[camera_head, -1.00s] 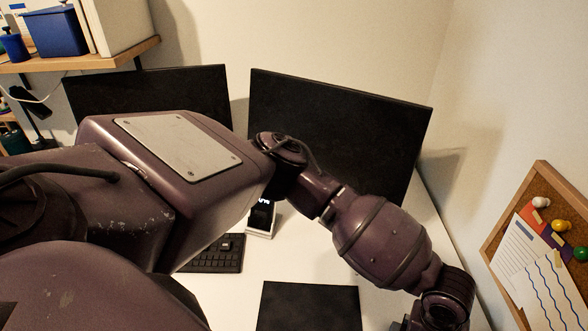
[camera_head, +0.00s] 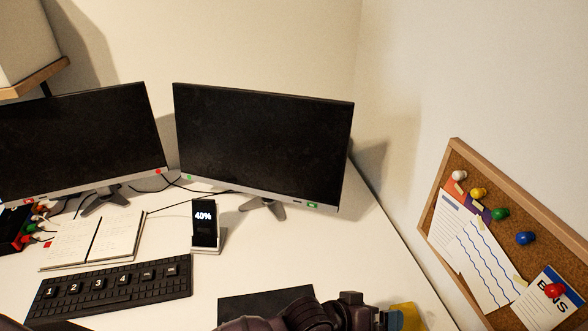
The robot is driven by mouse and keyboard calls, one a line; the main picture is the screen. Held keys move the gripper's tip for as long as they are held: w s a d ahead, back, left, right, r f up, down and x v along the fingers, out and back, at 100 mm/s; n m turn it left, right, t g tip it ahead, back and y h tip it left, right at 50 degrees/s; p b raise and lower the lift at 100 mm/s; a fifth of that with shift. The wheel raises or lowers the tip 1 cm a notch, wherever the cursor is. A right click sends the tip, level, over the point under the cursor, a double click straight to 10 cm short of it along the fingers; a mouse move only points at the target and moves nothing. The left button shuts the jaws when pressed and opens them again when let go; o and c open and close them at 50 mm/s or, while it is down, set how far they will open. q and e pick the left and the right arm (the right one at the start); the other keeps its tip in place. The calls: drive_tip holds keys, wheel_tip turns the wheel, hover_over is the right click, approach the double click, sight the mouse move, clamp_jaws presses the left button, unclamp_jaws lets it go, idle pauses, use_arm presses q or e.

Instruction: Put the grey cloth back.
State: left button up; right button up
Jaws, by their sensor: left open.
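I do not see a grey cloth in the head view. My left arm comes in low along the bottom edge, and my left gripper (camera_head: 388,319) is at the lower right, partly cut off by the frame. It is open, beside a yellow object (camera_head: 410,316) at the desk's right side. I cannot tell whether they touch. My right gripper is not in view.
Two dark monitors (camera_head: 262,145) stand at the back of the white desk. A phone on a stand (camera_head: 205,224), a keyboard (camera_head: 110,288), an open notebook (camera_head: 95,240) and a dark mat (camera_head: 262,304) are in front. A cork pinboard (camera_head: 447,168) hangs at right.

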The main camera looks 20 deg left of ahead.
use_arm(q)
drive_tip(key=s+a+f+t+y, duration=0.1)
drive_tip(key=s+a+f+y, duration=0.1)
drive_tip(key=a, duration=0.7)
drive_tip(key=s+a+f+t+y, duration=0.1)
drive_tip(key=s+a+f+y, duration=0.2)
drive_tip(key=a, duration=0.7)
drive_tip(key=s+a+f+t+y, duration=0.1)
drive_tip(key=s+a+f+y, duration=0.2)
drive_tip(key=s+a, duration=0.3)
drive_tip(key=shift+s+a+f+m+y, duration=0.15)
drive_tip(key=shift+a+y, duration=0.15)
drive_tip(key=shift+a, duration=0.25)
drive_tip(key=shift+a+m+y, duration=0.1)
drive_tip(key=shift+a+y, duration=0.2)
drive_tip(key=shift+a, duration=0.3)
drive_tip(key=shift+s+a+f+m+y, duration=0.15)
drive_tip(key=shift+a+y, duration=0.15)
drive_tip(key=shift+a, duration=0.25)
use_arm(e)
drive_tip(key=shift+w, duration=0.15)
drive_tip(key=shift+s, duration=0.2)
